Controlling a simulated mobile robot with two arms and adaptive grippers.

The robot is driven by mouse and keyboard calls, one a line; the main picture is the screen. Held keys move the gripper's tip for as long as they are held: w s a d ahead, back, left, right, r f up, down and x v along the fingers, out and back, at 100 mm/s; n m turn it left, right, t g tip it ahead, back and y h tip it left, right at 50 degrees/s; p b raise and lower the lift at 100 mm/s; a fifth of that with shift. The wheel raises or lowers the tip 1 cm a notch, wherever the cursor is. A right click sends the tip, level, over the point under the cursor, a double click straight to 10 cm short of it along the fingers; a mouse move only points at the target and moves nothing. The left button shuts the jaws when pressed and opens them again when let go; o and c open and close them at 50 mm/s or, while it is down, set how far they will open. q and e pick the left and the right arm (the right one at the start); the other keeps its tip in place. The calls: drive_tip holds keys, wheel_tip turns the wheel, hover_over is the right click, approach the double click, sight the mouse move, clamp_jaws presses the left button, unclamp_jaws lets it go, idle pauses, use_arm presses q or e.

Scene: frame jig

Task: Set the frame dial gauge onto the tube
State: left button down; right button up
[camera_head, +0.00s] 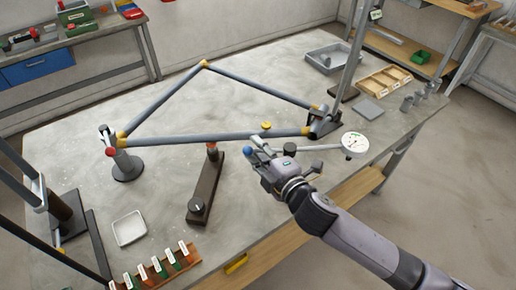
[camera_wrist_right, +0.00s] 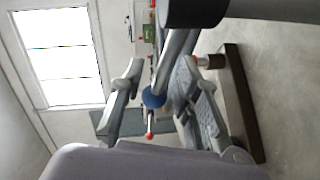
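The frame dial gauge has a round white dial (camera_head: 354,144) on a thin bar (camera_head: 320,148) with a black knob (camera_head: 290,149). It extends right of my right gripper, beside the lower tube. The grey lower tube (camera_head: 200,137) runs across the jig, with yellow joints at its ends. My right gripper (camera_head: 254,158) is just in front of the tube, near the bar's left end. In the wrist view the right fingers (camera_wrist_right: 155,100) stand apart, with a blue ball (camera_wrist_right: 153,98) seen between them. Contact with the gauge is unclear. My left gripper does not show.
A dark post block (camera_head: 206,188) stands left of my right gripper. A white square tray (camera_head: 129,228) and a rack of coloured pieces (camera_head: 155,270) are at the front left. A grey bin (camera_head: 328,58) and wooden tray (camera_head: 384,82) are at the back right.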

drive_tip(key=c, duration=0.7)
drive_tip(key=shift+w+r, duration=0.1)
drive_tip(key=shift+r, duration=0.05)
clamp_jaws()
